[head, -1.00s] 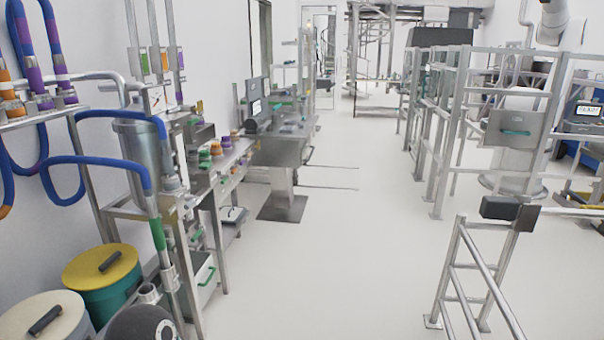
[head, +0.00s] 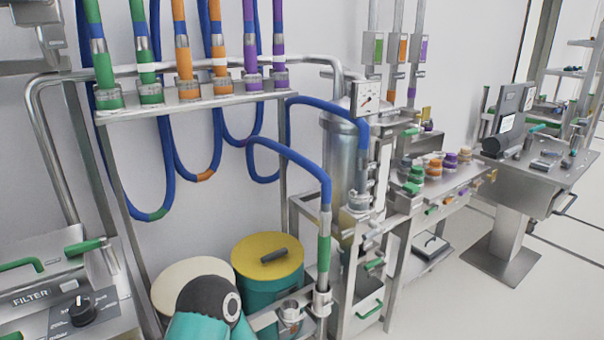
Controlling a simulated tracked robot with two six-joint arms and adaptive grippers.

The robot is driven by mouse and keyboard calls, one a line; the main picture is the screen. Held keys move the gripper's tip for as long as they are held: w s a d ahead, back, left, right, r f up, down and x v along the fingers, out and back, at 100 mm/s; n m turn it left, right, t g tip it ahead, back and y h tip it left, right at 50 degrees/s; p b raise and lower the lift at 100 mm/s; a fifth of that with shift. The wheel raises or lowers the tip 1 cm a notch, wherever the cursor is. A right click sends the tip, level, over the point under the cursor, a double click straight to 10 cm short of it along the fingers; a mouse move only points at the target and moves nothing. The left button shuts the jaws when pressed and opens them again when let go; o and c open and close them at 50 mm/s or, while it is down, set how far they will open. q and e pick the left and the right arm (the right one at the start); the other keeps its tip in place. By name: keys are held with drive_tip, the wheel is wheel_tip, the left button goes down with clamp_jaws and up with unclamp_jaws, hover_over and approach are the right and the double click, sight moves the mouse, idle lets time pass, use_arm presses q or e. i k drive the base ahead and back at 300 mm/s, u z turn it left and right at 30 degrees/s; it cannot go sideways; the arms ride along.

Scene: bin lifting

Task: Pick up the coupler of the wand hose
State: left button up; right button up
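A blue hose (head: 300,158) arches down to an upright steel wand (head: 323,225) with a green band, right of centre. The wand's lower end stands at a metal holder (head: 321,300). A second blue hose (head: 325,108) runs to a metal fitting (head: 360,195) beside the steel vessel. Several hose couplers with green (head: 104,88), orange (head: 186,80) and purple (head: 251,70) bands stand upright on a rack (head: 190,103). I cannot tell which coupler belongs to the wand hose. Neither gripper is in view. A teal and black link of my arm shows at the bottom.
A yellow-lidded drum (head: 268,248) and a cream-lidded drum (head: 170,285) stand below the rack. A FILTER panel (head: 60,295) is at lower left. A steel vessel (head: 340,150) and a bench with coloured caps (head: 450,192) stand to the right. Free floor shows at lower right.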

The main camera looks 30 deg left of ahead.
sight(360, 193)
drive_tip(key=u, duration=0.45)
drive_tip(key=i, duration=1)
drive_tip(key=u, duration=0.65)
drive_tip(key=k, duration=0.65)
drive_tip(key=u, duration=0.25)
drive_tip(key=i, duration=0.6)
